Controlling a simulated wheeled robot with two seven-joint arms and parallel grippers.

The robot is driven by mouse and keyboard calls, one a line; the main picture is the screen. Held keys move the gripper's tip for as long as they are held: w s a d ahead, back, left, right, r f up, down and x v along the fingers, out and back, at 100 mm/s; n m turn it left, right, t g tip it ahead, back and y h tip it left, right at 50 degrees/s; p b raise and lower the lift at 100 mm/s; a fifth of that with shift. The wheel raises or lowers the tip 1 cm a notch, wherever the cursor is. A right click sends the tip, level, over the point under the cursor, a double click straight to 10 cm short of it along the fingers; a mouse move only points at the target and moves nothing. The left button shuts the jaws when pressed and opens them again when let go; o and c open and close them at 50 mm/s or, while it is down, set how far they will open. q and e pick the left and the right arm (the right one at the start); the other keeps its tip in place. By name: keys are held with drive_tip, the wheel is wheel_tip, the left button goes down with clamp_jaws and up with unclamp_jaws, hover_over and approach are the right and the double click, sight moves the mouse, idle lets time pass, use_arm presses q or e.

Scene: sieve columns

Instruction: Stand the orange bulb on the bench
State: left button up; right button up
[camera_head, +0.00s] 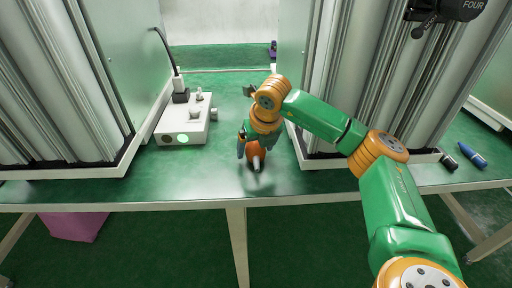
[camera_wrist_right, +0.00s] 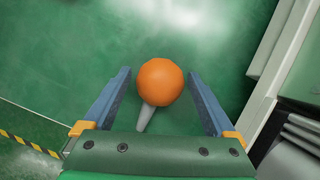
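The orange bulb (camera_head: 254,149) is near the front edge of the green bench (camera_head: 202,178), in the gap between the two column cabinets. It has a round orange body and a grey stem. My right gripper (camera_head: 257,146) is over it, pointing down. In the right wrist view the bulb (camera_wrist_right: 160,82) lies between the two spread fingers, with a gap on each side, its stem towards the gripper's palm. I cannot tell whether it touches the bench or how far it is tilted. My left gripper is out of view.
A white box (camera_head: 186,122) with knobs, a green light and a black cable stands left of the bulb. Tall ribbed columns (camera_head: 55,80) stand on both sides. Blue and black markers (camera_head: 471,155) lie at the far right. The bench's front edge is close.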

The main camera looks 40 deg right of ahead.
drive_tip(key=shift+r, duration=0.3)
drive_tip(key=p+v, duration=0.1)
drive_tip(key=v, duration=1)
drive_tip(key=shift+s+r, duration=0.2)
drive_tip(key=shift+r, duration=0.1)
drive_tip(key=shift+f, duration=0.1)
